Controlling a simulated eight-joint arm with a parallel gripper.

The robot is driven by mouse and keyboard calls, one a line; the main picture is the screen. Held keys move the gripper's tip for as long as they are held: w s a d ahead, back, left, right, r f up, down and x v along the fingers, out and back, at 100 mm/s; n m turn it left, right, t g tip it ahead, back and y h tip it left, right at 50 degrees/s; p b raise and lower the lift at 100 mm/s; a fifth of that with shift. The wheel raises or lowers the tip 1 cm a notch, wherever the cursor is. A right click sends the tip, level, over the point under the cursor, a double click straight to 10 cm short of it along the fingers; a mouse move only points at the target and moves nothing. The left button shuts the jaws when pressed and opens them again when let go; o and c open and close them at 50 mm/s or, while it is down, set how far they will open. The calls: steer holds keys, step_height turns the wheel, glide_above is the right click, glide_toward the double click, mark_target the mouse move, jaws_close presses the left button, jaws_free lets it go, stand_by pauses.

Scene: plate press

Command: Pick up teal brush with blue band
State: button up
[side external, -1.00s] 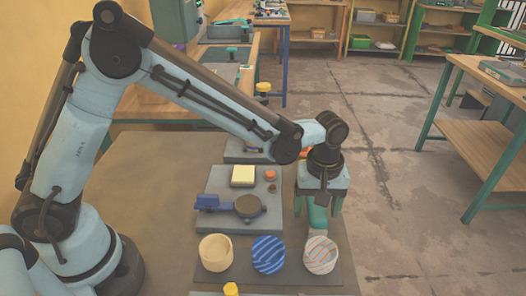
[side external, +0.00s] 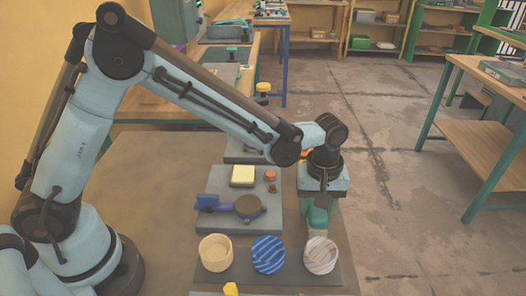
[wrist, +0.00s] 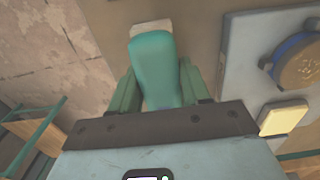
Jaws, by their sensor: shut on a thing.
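The teal brush (wrist: 155,65) lies between the two green fingers of my gripper (wrist: 160,88) in the wrist view, with a pale end beyond its teal body. In the side view the teal brush (side external: 319,214) is low between the fingers of my gripper (side external: 320,226), just behind an orange-striped round piece. My gripper is shut on the brush. The fingers hide part of it, and I cannot tell whether it touches the table.
A dark mat (side external: 205,277) holds a beige bowl (side external: 215,253), a blue-striped round piece (side external: 268,254) and the orange-striped piece (side external: 320,255). A grey plate (side external: 235,222) to the left carries a yellow block (side external: 243,175) and a blue-handled press (side external: 209,203). The table's left part is clear.

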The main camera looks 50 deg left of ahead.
steer(key=shift+r, duration=0.65)
step_height(320, 180, up, 3)
steer(key=shift+f, duration=0.15)
steer(key=s+d+r, duration=0.2)
steer(key=s, duration=0.1)
steer(key=s+d+r, duration=0.2)
steer(key=s, duration=0.1)
steer(key=s+d+r, duration=0.3)
steer(key=shift+s, duration=0.25)
